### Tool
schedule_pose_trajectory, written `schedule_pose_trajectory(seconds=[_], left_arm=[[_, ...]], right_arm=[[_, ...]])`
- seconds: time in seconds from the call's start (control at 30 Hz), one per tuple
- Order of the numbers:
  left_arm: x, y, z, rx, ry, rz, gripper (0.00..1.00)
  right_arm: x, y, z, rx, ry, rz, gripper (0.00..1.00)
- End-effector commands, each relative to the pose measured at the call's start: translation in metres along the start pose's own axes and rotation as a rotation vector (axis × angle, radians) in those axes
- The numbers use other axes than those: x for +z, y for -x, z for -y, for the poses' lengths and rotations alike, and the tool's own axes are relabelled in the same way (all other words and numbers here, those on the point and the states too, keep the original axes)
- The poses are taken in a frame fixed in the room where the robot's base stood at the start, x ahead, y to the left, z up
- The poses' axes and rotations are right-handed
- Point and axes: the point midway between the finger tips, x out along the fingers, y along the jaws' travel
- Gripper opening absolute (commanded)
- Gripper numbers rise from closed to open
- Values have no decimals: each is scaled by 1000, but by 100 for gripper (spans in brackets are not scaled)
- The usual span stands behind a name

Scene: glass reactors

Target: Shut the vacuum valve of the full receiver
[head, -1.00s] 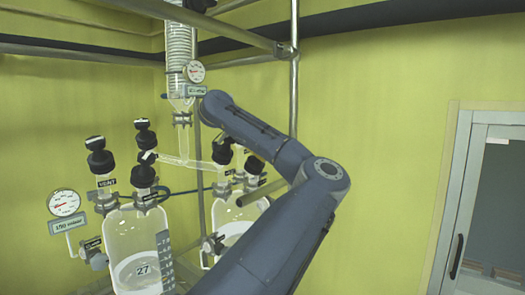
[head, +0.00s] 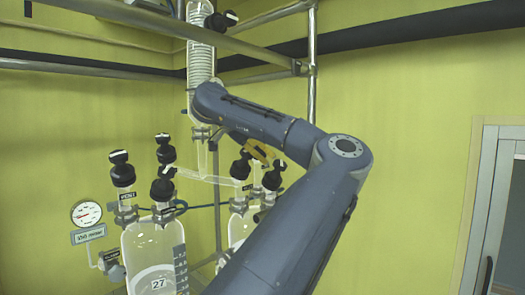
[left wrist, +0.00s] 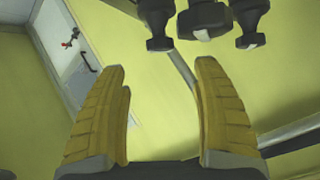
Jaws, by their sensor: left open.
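Two glass receivers with black-knobbed valves stand side by side in the head view. The left receiver (head: 150,243) carries a 27 tag and a vent-labelled valve (head: 122,172); pale contents show low in it. The right receiver (head: 238,230) is partly hidden by my arm, so its fill is unclear. Its black valve knobs (head: 241,167) stand close to my left gripper (head: 258,152), whose yellow finger shows among them. In the left wrist view the left gripper (left wrist: 161,66) is open and empty, with black knobs (left wrist: 208,20) beyond its fingertips. I cannot tell which knob is the vacuum valve.
A coiled glass condenser (head: 201,62) rises behind my arm. Metal frame rails (head: 150,22) cross above. A round gauge (head: 86,213) stands left of the receivers. A door (head: 508,215) is at the far right. The wall area right of my arm is clear.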

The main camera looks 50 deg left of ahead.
Motion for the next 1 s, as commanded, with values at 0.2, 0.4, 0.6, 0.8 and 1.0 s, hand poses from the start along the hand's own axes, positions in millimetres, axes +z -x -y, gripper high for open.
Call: schedule_pose_trajectory(seconds=[0.2, 0.4, 0.6, 0.8, 1.0], left_arm=[[-1, -3, -1, -4, 15, 12, 67], [-7, -23, -12, -70, 167, 118, 67], [-7, -46, -25, -241, 398, 278, 67], [-5, -62, -43, -523, 599, 408, 67], [-16, -70, -71, -891, 729, 401, 67]], right_arm=[[0, 0, 0, 0, 0, 0, 44], [0, 0, 1, -1, 0, 0, 44], [0, 0, 2, -2, -1, 0, 44], [0, 0, 2, -2, -1, 0, 44], [0, 0, 1, -1, -1, -1, 44]])
